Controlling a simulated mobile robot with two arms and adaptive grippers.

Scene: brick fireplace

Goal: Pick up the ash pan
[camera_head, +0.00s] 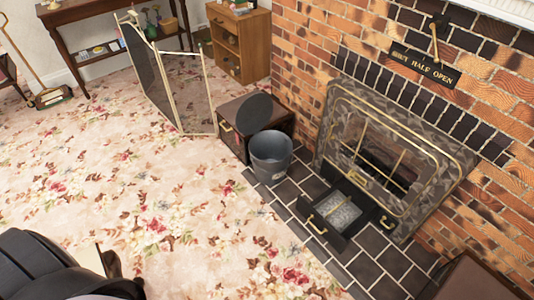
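The ash pan (333,236) is a black drawer-like tray with a brass handle on its front. It holds grey ash and sits on the dark hearth tiles, pulled out below the fireplace opening. A dark, rounded part of what looks like my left arm and gripper (112,264) shows at the bottom left, over the carpet and well away from the pan. Its fingers are too unclear to tell open from shut. My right gripper is not in view.
A grey bucket (271,158) stands on the tiles left of the pan, beside a wooden box (232,137) with a dark round lid (248,113) at it. A folding fire screen (185,92) stands behind. A brown object (475,278) fills the bottom right. Carpet in front is clear.

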